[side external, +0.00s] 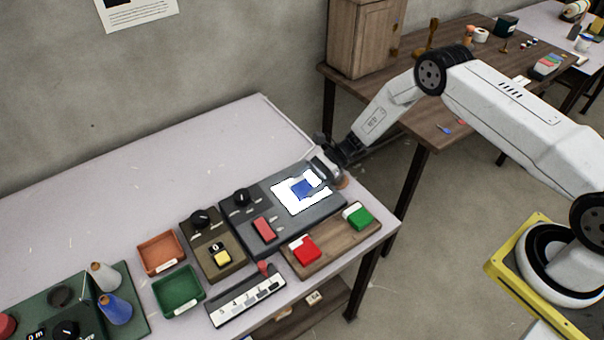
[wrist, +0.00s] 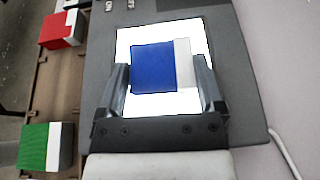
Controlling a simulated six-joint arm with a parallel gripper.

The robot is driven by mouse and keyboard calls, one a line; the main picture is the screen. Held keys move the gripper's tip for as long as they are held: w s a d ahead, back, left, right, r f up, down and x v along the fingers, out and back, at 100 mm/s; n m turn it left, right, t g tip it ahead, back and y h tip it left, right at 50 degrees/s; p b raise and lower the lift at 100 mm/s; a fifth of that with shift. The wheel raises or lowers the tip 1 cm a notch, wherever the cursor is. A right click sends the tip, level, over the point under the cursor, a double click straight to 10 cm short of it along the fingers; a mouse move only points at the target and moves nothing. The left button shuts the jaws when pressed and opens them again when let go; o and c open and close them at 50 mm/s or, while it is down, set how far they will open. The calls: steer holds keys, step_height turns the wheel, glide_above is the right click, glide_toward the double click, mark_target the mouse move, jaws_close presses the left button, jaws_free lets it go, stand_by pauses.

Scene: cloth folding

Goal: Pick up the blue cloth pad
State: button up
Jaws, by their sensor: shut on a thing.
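The blue cloth pad (wrist: 153,68) is a blue block with a white strip along its right side in the wrist view. It lies over a bright white panel on the dark grey box. In the side external view the blue pad (side external: 301,189) shows on the same white panel. My gripper (wrist: 160,80) has one finger on each side of the pad and is shut on it. In the side external view my gripper (side external: 320,172) comes in from the right, and its fingers partly cover the pad's right end. I cannot tell whether the pad is clear of the panel.
The dark grey box (side external: 238,218) has a knob and a red switch. A wooden board (side external: 333,249) with a red block (side external: 304,249) and a green block (side external: 357,215) lies in front. Orange (side external: 160,254) and green (side external: 178,292) trays stand left. The back left of the table is clear.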

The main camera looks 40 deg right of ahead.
steer(key=shift+r, duration=0.25)
steer(key=shift+r, duration=0.85)
steer(key=s+d+r, duration=0.2)
steer(key=s+r, duration=0.8)
steer(key=s, duration=0.3)
steer(key=shift+s+d+r, duration=0.25)
steer(key=shift+s+r, duration=0.1)
steer(key=shift+r, duration=0.05)
steer(key=shift+r, duration=0.1)
